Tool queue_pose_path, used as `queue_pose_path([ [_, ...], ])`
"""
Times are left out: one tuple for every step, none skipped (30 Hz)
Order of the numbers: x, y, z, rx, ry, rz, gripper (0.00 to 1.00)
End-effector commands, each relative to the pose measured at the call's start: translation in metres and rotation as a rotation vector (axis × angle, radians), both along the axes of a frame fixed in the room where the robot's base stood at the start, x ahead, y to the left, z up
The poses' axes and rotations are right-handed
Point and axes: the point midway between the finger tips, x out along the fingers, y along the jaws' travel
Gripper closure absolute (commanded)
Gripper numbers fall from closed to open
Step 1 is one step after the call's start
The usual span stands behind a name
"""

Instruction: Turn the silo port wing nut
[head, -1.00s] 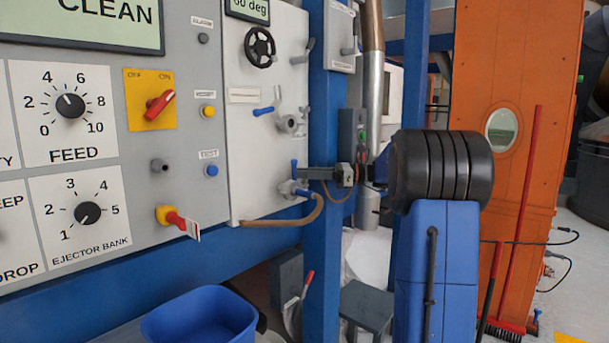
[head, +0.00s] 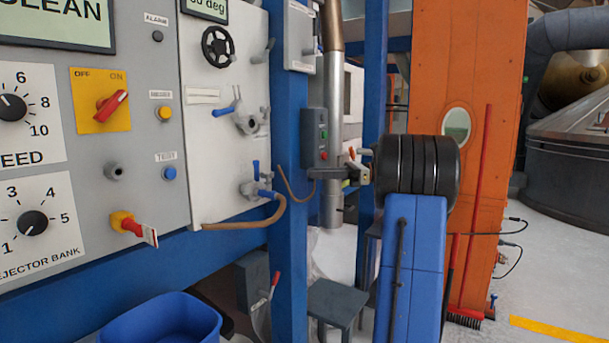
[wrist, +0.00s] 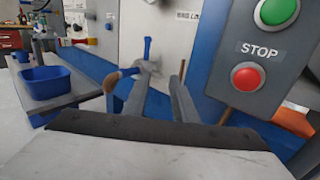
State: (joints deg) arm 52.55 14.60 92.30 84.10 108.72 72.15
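I cannot make out for certain a wing nut on a silo port. A grey fitting with two upright thin prongs (head: 246,118) sits on the white panel (head: 215,150) in the head view. A small grey lever-like part (head: 262,52) is above it. My gripper (head: 328,174) points left, to the right of the panel and near the blue post. In the wrist view my gripper (wrist: 158,100) has its two grey fingers apart with nothing held between them. A valve with a blue handle (wrist: 147,48) shows beyond them, apart from the fingers.
A grey start-stop box (head: 315,137) is close to my gripper; its red button (wrist: 246,76) is large in the wrist view. A blue post (head: 289,220) stands beside it. A blue bin (head: 165,318) and grey stool (head: 336,302) are below. Open floor (head: 545,285) lies right.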

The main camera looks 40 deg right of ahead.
Motion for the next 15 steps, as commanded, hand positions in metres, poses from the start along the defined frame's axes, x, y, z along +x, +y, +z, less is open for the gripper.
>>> queue_pose_path([
  [-0.0024,-0.0041,0.0001,0.0,0.0,-0.001,0.75],
  [-0.0034,-0.0056,0.0002,-0.001,-0.001,-0.001,0.75],
  [-0.0045,-0.0071,0.0002,-0.001,-0.001,-0.001,0.75],
  [-0.0051,-0.008,0.0002,-0.001,-0.001,-0.001,0.75],
  [-0.0057,-0.0087,0.0002,-0.001,-0.001,-0.001,0.75],
  [-0.0061,-0.0093,0.0002,-0.001,-0.001,-0.001,0.75],
  [-0.0063,-0.0096,0.0002,0.0,0.0,0.0,0.75],
  [-0.0065,-0.0096,0.0002,0.0,0.0,0.0,0.75],
  [-0.0065,-0.0097,0.0002,0.0,0.0,0.0,0.75],
  [-0.0065,-0.0096,0.0002,0.0,0.0,0.0,0.75],
  [-0.0065,-0.0096,0.0002,0.0,0.0,0.0,0.75],
  [-0.0064,-0.0095,0.0002,0.0,0.0,0.0,0.75],
  [-0.0064,-0.0095,0.0001,0.0,0.0,0.0,0.75],
  [-0.0064,-0.0095,0.0002,0.0,0.0,0.0,0.7],
  [-0.0066,-0.0092,0.0005,-0.002,0.001,-0.001,0.69],
])
